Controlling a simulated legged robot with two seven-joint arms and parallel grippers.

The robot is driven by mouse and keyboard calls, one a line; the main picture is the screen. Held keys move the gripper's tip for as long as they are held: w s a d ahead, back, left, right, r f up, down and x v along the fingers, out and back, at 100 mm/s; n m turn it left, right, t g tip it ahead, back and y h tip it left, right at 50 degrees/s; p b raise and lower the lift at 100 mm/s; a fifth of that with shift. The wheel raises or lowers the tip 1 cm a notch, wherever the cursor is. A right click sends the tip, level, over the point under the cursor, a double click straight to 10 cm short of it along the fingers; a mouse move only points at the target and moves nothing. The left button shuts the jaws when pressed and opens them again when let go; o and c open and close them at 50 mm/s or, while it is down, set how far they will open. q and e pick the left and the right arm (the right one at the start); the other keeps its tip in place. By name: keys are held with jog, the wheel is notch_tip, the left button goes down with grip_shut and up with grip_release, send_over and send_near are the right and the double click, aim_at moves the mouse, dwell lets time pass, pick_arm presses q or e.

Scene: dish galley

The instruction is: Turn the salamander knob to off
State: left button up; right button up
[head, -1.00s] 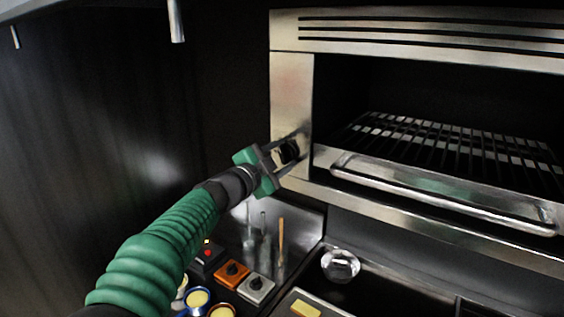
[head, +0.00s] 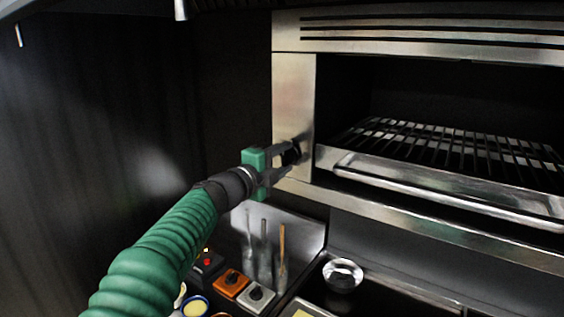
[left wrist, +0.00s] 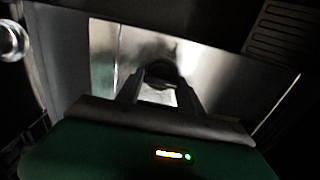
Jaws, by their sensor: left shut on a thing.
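The salamander (head: 294,95) is a steel grill unit at the upper right of the head view. Its black knob (head: 291,154) sits low on the left front panel. My left gripper (head: 287,158), green and dark grey, has its fingers on either side of the knob and is shut on it. In the left wrist view the knob (left wrist: 160,74) shows dark between the fingertips, in front of the shiny panel. The knob's marks are too dark and small to read. My right gripper is not in view.
The salamander's handle bar (head: 440,192) and wire rack (head: 440,150) are right of the knob. Below stand an orange box (head: 231,283) and a grey box (head: 256,296) with black knobs, several upright utensils and a metal bowl (head: 343,274).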

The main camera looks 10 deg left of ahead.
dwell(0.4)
pick_arm(q)
jog(key=o, duration=1)
jog(key=shift+d, duration=0.1)
jog(key=o, duration=0.4)
jog(key=shift+w+d+f, duration=0.1)
jog(key=shift+w+f, duration=0.05)
jog(key=shift+w, duration=0.15)
jog(key=shift+d, duration=0.15)
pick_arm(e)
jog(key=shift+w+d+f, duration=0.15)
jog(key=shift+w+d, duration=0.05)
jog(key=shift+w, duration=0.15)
pick_arm(q)
jog(key=b+v, duration=0.4)
jog(key=v, duration=1.2)
jog(key=shift+s+a+b, duration=0.2)
jog(key=shift+s+b, duration=0.05)
jog(key=shift+b, duration=0.1)
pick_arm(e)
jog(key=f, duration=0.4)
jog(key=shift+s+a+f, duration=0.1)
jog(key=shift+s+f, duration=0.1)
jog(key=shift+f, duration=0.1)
pick_arm(q)
jog(key=shift+f, duration=0.15)
